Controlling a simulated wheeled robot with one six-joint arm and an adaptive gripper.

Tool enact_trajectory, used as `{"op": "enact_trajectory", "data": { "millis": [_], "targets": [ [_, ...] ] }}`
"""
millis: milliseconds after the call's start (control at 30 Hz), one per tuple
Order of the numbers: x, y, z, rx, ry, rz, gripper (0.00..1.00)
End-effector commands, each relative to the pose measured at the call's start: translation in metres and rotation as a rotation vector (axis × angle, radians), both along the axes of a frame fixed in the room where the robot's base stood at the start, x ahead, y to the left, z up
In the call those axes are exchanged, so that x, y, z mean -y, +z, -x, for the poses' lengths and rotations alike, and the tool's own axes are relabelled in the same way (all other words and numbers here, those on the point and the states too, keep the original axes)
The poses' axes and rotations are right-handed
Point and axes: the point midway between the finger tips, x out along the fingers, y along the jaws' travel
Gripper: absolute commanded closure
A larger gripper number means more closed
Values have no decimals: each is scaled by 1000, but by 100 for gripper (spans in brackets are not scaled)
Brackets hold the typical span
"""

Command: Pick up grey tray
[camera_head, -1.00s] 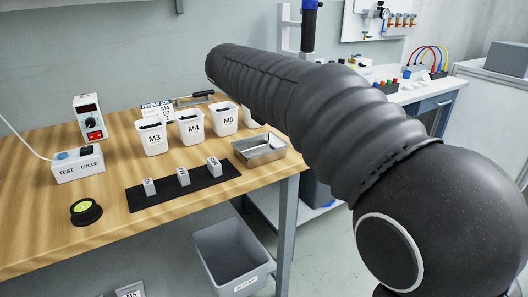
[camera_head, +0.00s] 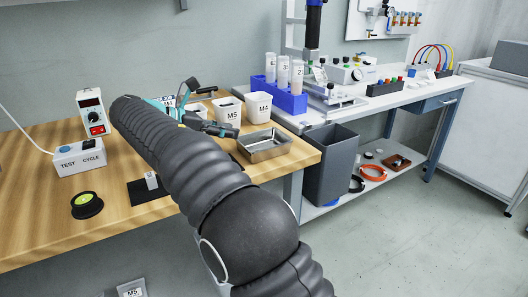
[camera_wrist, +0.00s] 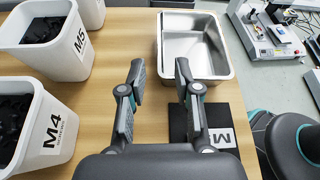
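The grey tray (camera_head: 249,151) is a shallow, shiny metal tray near the right end of the wooden bench, to the right of my gripper in the head view. In the wrist view the tray (camera_wrist: 167,47) lies at the upper middle, ahead of my right-hand finger, and looks empty. The fingers appear clear of the tray. In the head view my arm hides part of the bench and bins.
White bins labelled M4 (camera_wrist: 54,134) and M5 (camera_wrist: 80,42), holding dark parts, stand left of my fingers.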

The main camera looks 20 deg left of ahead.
Motion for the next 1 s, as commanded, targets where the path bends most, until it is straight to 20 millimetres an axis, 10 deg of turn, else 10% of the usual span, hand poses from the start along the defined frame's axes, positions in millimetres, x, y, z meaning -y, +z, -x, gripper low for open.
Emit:
{"op": "enact_trajectory", "data": {
  "millis": [1000],
  "targets": [
    [51,-32,-55,0,0,-2,68]
  ]
}}
